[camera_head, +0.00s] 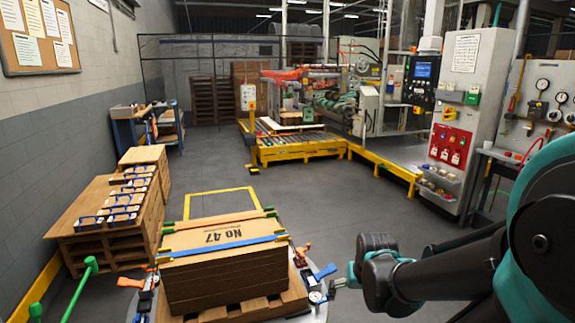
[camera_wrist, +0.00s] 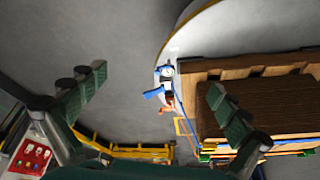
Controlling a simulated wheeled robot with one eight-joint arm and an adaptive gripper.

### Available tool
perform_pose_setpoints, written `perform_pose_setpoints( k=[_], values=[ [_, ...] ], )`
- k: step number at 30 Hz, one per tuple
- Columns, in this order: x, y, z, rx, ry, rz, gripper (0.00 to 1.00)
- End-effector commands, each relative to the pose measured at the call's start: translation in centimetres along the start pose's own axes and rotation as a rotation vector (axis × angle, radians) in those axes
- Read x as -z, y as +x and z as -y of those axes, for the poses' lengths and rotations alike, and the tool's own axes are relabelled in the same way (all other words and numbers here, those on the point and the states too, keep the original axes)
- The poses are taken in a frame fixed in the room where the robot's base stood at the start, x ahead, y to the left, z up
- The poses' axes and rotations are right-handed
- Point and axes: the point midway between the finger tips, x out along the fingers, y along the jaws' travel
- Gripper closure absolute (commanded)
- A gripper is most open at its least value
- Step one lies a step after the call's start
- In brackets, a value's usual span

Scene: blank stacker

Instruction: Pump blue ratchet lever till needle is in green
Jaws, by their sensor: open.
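The blue ratchet lever (camera_head: 325,271) sticks out at the right side of the strapped wooden stack, above a small round gauge (camera_head: 315,297). In the wrist view the blue lever (camera_wrist: 154,93) and the white-faced gauge (camera_wrist: 166,71) lie between my fingers in the picture, farther off than the fingertips. The gauge is too small to read its needle or green zone. My gripper (camera_wrist: 156,80) is open with nothing between its green fingers.
An orange handle (camera_head: 302,254) is close to the lever. Floor behind the stack is clear.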

Motion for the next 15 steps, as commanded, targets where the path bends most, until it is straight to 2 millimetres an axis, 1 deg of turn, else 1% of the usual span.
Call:
perform_pose_setpoints(
  k=[1,5,13,14,15],
  values=[
    [-0.9,-0.1,-0.1,0.000,-0.023,-0.008,0.00],
    [-1.9,-0.1,-0.3,-0.001,-0.065,-0.019,0.00],
    [-2.1,-0.1,-0.3,-0.001,-0.076,-0.022,0.00],
    [-2.1,-0.1,-0.3,-0.001,-0.076,-0.022,0.01],
    [-2.1,-0.1,-0.3,-0.001,-0.076,-0.022,0.06]
  ],
)
